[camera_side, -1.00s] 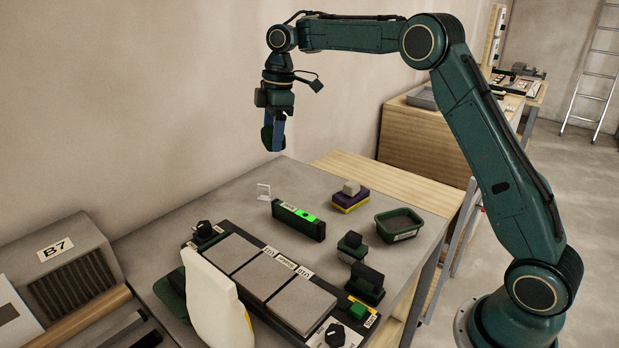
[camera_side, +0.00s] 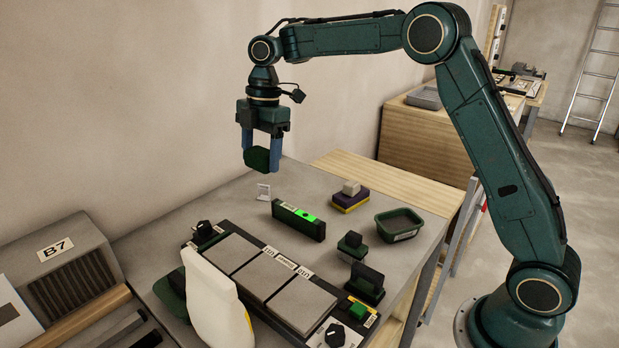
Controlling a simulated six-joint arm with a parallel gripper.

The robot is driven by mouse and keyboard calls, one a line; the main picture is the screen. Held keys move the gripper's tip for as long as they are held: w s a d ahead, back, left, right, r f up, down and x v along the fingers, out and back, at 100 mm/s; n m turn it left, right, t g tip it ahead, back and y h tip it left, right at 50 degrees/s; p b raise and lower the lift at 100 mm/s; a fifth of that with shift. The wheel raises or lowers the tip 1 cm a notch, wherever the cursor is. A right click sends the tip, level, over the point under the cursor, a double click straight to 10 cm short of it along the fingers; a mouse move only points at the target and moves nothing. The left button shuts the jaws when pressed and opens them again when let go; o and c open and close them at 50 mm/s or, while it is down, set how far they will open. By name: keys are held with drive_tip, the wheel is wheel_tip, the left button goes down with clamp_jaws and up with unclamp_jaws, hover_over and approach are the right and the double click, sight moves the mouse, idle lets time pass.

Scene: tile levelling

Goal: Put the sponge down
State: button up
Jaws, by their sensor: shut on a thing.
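My gripper (camera_side: 262,157) hangs from the wrist in the upper left of the side view, pointing down. Its two blue fingers are shut on a dark green rounded block, the sponge (camera_side: 258,161). The sponge is held in the air, clear of the grey worktable (camera_side: 205,197), over the area near its back-left edge. The sponge's faces against the fingers are hidden.
A purple-and-yellow block (camera_side: 350,201), a green tray (camera_side: 399,226), dark green-based blocks (camera_side: 366,284) and a white bottle (camera_side: 214,302) also stand there.

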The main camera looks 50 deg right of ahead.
sight(266, 237)
wheel_tip(266, 237, down, 18)
drive_tip(key=shift+f, duration=0.25)
idle(0.7)
drive_tip(key=shift+f, duration=0.1)
drive_tip(key=o, duration=1)
drive_tip(key=r, duration=0.4)
drive_tip(key=d+r, duration=0.1)
drive_tip(key=r, duration=0.7)
drive_tip(key=shift+d, duration=0.4)
drive_tip(key=shift+r, duration=0.1)
